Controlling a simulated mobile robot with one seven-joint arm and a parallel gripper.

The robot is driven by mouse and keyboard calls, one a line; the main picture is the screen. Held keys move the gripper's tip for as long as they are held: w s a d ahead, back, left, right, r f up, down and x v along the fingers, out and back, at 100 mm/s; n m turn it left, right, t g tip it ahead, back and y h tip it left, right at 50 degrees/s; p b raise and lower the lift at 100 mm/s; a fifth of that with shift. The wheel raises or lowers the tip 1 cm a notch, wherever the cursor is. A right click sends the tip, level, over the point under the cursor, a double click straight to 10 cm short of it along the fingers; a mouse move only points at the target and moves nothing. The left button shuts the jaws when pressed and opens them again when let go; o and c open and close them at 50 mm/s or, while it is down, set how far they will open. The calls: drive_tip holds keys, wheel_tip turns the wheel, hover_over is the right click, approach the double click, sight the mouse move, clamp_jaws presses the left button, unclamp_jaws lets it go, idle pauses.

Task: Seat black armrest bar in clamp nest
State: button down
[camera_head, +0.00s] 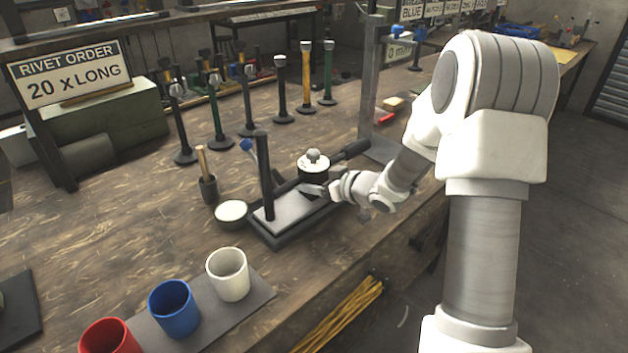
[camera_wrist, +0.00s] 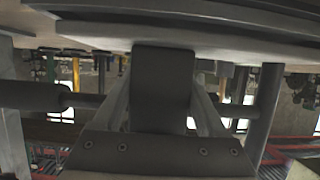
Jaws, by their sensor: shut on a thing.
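My gripper (camera_head: 316,190) is low over the pale-topped dark fixture (camera_head: 282,238) near the bench's front edge. In the wrist view a dark, blocky piece (camera_wrist: 162,90), seemingly the black armrest bar, lies between my two fingers, which are shut on it. In the head view my gripper and the fixture parts hide most of it. A black upright post (camera_head: 264,178) stands at the fixture's left end. A rod with a thick dark grip (camera_head: 352,149) crosses behind my gripper. I cannot tell whether the bar touches the nest.
A white bowl (camera_head: 232,212) and a dark cup with a wooden handle (camera_head: 209,190) stand left of the fixture. White (camera_head: 228,275), blue (camera_head: 174,308) and red (camera_head: 108,338) cups are in front. Several riveting stands (camera_head: 281,92) are behind. A grey metal column (camera_head: 369,85) rises behind right.

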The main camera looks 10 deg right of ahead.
drive_tip(key=shift+f+b, duration=0.45)
drive_tip(key=shift+f, duration=0.2)
drive_tip(key=shift+c, duration=0.7)
unclamp_jaws()
drive_tip(key=shift+o, duration=0.7)
drive_tip(key=shift+f, duration=0.1)
drive_tip(key=shift+s, duration=0.1)
drive_tip(key=p+v, duration=0.4)
drive_tip(key=v, duration=1.3)
drive_tip(key=shift+d, duration=0.15)
